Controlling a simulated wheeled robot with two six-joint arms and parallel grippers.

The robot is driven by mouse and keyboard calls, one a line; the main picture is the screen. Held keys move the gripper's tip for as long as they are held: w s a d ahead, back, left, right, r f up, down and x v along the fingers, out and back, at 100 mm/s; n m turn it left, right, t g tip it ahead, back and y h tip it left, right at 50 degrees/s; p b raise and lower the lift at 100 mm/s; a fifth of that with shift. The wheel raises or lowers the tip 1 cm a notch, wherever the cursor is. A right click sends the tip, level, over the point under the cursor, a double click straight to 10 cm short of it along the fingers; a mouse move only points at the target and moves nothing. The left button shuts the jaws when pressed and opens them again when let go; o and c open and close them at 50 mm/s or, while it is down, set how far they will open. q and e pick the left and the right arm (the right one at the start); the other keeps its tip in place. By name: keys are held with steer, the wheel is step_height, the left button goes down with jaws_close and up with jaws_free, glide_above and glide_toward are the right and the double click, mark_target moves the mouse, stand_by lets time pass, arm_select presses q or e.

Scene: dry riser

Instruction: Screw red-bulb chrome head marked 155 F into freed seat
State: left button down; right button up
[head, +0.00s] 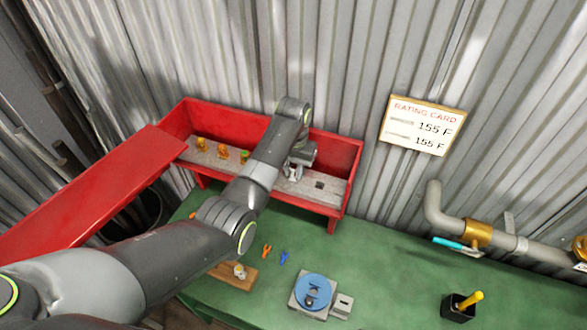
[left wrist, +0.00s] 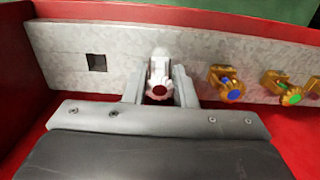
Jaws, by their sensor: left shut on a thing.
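A chrome head with a red bulb (left wrist: 159,82) sits between the two fingers of my left gripper (left wrist: 160,88) in the left wrist view. The gripper is shut on it at the pale slotted rack (left wrist: 60,45) inside the red box. In the head view my left gripper (head: 294,172) reaches down into the box, and the chrome head is mostly hidden there. I cannot read any marking on the head. I cannot tell which fitting on the pipe (head: 437,205) is the freed seat. My right gripper is not in view.
Brass heads (head: 221,152) stand left in the red box (head: 345,160); an empty square hole (head: 320,185) is to the right. The green bench (head: 400,290) holds a blue disc (head: 314,288) and a black cup (head: 456,311). A rating card (head: 424,126) reads 155 F.

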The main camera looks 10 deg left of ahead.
arm_select(q)
steer(key=m, duration=0.4)
steer(key=shift+a, duration=0.1)
steer(key=shift+m, duration=0.9)
steer(key=m, duration=0.2)
steer(key=shift+w+m, duration=0.1)
steer(key=shift+m, duration=0.2)
steer(key=m, duration=0.3)
steer(key=shift+m, duration=0.4)
steer(key=m, duration=0.5)
steer(key=shift+w, duration=0.15)
